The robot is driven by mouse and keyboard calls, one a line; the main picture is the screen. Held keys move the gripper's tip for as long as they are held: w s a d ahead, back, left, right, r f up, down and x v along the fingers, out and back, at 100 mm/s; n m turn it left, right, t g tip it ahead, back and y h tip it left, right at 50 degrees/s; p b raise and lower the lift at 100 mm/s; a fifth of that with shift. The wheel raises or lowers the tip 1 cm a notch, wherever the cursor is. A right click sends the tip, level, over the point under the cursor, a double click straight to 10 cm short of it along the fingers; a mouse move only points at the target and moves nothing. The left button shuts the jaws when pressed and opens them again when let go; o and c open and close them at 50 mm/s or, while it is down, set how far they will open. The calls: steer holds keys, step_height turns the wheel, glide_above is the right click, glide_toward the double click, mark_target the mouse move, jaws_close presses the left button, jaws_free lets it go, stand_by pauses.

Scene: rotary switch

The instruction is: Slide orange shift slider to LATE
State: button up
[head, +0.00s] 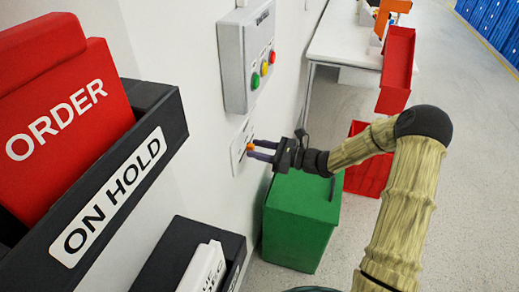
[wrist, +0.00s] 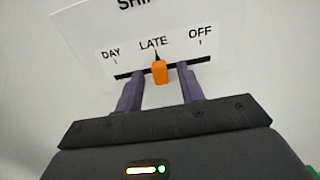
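The orange shift slider (wrist: 159,72) sits in the black slot of a white wall panel (wrist: 90,35). The panel is marked DAY, LATE and OFF from left to right. The slider stands below the LATE label (wrist: 153,43), with a small dark mark just above it. In the head view, the slider (head: 250,147) shows small on the panel (head: 237,150). My gripper (wrist: 159,82) has its purple fingers apart, one on each side of the slider, with a visible gap on both sides. In the head view, my gripper (head: 252,150) reaches the wall panel.
A grey box with green, yellow and red buttons (head: 235,75) hangs above the panel. A green bin (head: 300,225) stands below my gripper. A red ORDER folder in an ON HOLD holder (head: 150,100) is at left. A white table (head: 345,35) stands behind.

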steer(key=v, duration=1.7)
steer(key=shift+d, duration=0.2)
